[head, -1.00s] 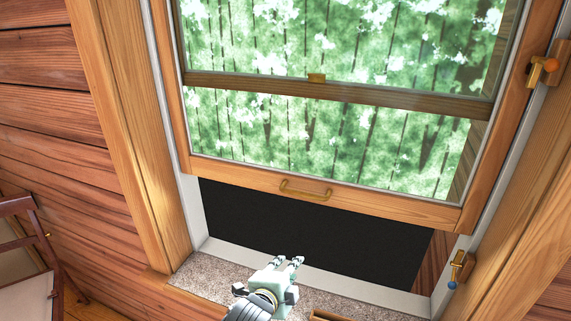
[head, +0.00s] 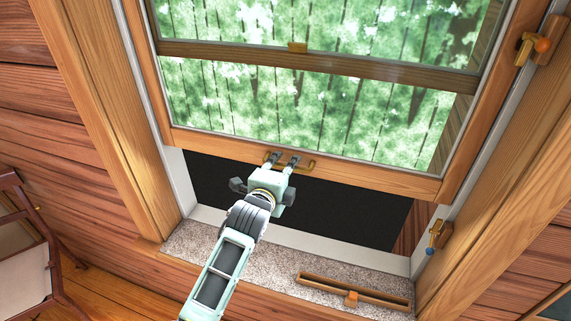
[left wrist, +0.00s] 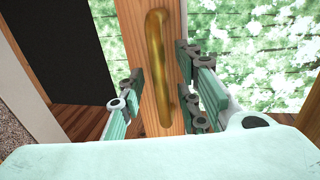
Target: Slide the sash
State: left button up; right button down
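The window sash (head: 400,178) is wood-framed and stands raised, with a dark gap under its bottom rail. A brass pull handle (head: 310,166) is fixed to that rail; it looms large in the left wrist view (left wrist: 157,70). My left gripper (head: 282,159) is at the left part of the handle. In the left wrist view its fingers (left wrist: 162,88) are spread on either side of the handle, with space between each finger and the brass. The fingers cover part of the handle in the head view. My right gripper is in neither view.
A brass catch with an orange ball (head: 543,45) is on the upper right frame; one with a blue ball (head: 436,237) sits lower. A wooden bar with an orange block (head: 352,298) lies on the speckled sill (head: 255,279). A chair (head: 25,250) stands at left.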

pick_arm(q)
jog(key=shift+w+d+f, duration=0.1)
jog(key=shift+w, duration=0.25)
jog(key=shift+c, duration=0.5)
grip_shut()
